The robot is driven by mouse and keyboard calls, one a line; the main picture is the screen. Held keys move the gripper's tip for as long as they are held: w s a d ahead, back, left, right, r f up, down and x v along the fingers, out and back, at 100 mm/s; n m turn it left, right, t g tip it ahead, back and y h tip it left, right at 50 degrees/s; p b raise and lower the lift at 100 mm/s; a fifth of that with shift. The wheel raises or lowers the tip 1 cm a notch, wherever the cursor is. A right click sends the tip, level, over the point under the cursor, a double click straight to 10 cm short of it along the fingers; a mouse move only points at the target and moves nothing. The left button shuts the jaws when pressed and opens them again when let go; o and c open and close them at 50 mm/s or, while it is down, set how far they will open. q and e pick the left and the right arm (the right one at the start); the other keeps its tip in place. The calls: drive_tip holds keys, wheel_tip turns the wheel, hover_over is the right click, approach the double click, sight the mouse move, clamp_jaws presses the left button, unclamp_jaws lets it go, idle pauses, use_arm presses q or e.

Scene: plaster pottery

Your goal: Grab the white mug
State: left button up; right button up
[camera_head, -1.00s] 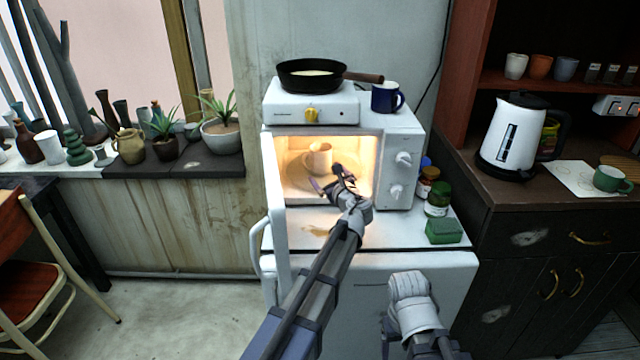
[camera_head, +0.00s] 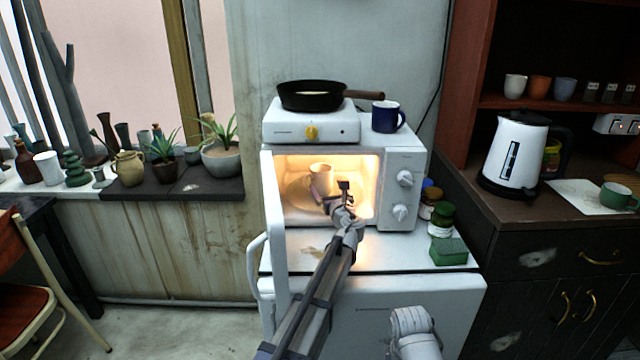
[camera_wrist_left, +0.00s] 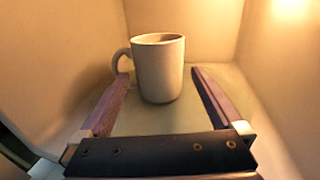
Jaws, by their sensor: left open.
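The white mug (camera_head: 320,178) stands upright inside the lit, open microwave (camera_head: 398,160). In the left wrist view the mug (camera_wrist_left: 162,70) has its handle to the left. My left gripper (camera_head: 333,192) reaches into the microwave and is open. In the left wrist view its two fingers flank the lower part of the mug, with visible gaps on both sides. Part of the mug is hidden behind the gripper in the head view. Only a white part of my right arm shows at the bottom; its gripper cannot be seen.
The microwave door (camera_head: 272,220) stands open at the left. A hotplate (camera_head: 290,127) with a black pan (camera_head: 310,97) and a blue mug (camera_head: 388,117) sit on top. Jars and a green box (camera_head: 448,252) stand to the right. The cavity walls are close around the gripper.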

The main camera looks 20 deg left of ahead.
sight(325, 174)
use_arm(q)
drive_tip(key=x, duration=0.5)
drive_tip(key=shift+s+f, duration=0.1)
drive_tip(key=shift+f, duration=0.05)
drive_tip(key=shift+s, duration=0.1)
drive_tip(key=shift+c, duration=0.2)
drive_tip(key=c, duration=1.5)
wheel_tip(325, 174, up, 4)
drive_tip(key=p, duration=0.3)
drive_tip(key=shift+f+p, duration=0.15)
drive_tip(key=shift+p, duration=0.15)
drive_tip(key=v, duration=1.7)
drive_tip(key=shift+s+d, duration=0.2)
drive_tip(key=shift+s, duration=0.15)
drive_tip(key=shift+f, duration=0.1)
idle(0.3)
